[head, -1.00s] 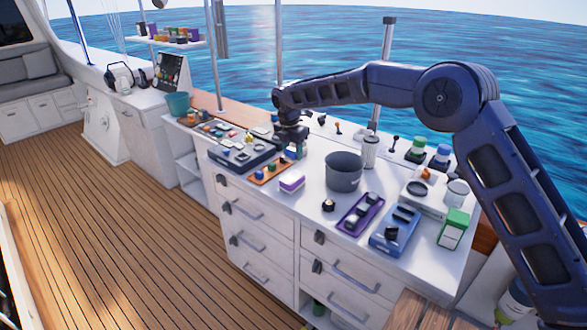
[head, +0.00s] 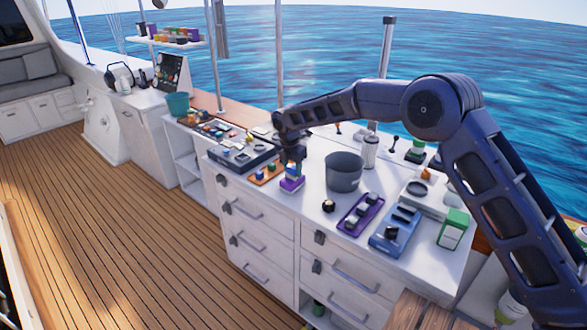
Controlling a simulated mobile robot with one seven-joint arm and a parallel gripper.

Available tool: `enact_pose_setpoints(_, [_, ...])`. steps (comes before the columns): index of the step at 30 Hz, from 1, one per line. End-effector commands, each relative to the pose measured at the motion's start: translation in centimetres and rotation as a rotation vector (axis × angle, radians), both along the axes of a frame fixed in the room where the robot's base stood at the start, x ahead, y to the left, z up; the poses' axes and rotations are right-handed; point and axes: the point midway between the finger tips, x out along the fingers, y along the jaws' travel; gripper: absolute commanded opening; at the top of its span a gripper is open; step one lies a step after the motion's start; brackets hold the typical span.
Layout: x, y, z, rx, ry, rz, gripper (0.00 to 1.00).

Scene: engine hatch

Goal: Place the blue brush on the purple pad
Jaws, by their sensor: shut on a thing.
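The purple pad (head: 291,186), a small block with a pale top, lies on the white counter left of a grey pot. My gripper (head: 292,163) points down right over the pad and is shut on the blue brush (head: 292,170). The brush is small and partly hidden by the fingers. I cannot tell whether it touches the pad or hangs just above it.
An orange tray (head: 262,178) with small coloured items lies just left of the pad. The grey pot (head: 344,173) stands close on the right. A purple tray (head: 350,224), a blue holder (head: 385,243) and a black knob (head: 328,206) are nearer. Counter in front of the pad is clear.

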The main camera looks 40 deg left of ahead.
Motion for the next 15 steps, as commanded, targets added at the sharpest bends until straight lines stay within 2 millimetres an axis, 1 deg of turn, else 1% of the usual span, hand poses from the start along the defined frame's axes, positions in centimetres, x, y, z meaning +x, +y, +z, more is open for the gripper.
enact_pose_setpoints(3, [0.02,-0.01,-0.32,0.0,0.0,0.0,0.23])
enact_pose_setpoints(4, [0.02,-0.01,-0.27,0.0,0.0,-0.001,0.53])
enact_pose_setpoints(5, [0.02,-0.01,-0.27,0.0,0.0,0.0,0.58])
enact_pose_setpoints(6, [0.02,-0.01,-0.26,0.0,0.0,0.0,0.66])
enact_pose_setpoints(7, [0.02,-0.01,-0.26,0.0,0.0,0.0,0.68])
enact_pose_setpoints(15, [0.01,0.0,-0.17,0.0,0.0,0.0,0.68])
